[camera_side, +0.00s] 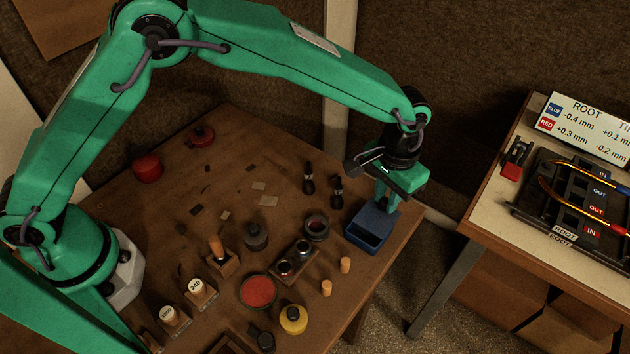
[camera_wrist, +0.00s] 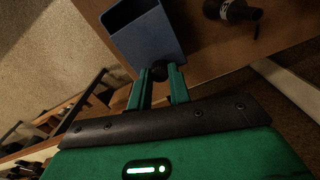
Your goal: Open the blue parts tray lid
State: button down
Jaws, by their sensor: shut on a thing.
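The blue parts tray (camera_side: 368,243) sits near the right edge of the brown bench, below my gripper (camera_side: 383,203). Its front part shows an open, dark hollow. A blue panel (camera_side: 380,218), which looks like the lid, stands raised at its back, under my fingers. In the wrist view my gripper (camera_wrist: 159,76) is shut on a dark round knob (camera_wrist: 158,69) at the near edge of a blue face (camera_wrist: 147,42). The exact angle of the lid and the inside of the tray are hard to make out.
Two dark bottles (camera_side: 338,192) stand just left of the tray. A dark round dish (camera_side: 316,228) and two cork-coloured pegs (camera_side: 345,265) stand nearby. The bench edge is close on the right, with a gap before the pale side table (camera_side: 488,215).

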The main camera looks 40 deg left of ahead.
jog(key=shift+w, duration=1.95)
jog(key=shift+r, duration=0.1)
jog(key=c, duration=1.3)
grip_release()
notch_tip(320, 180, up, 8)
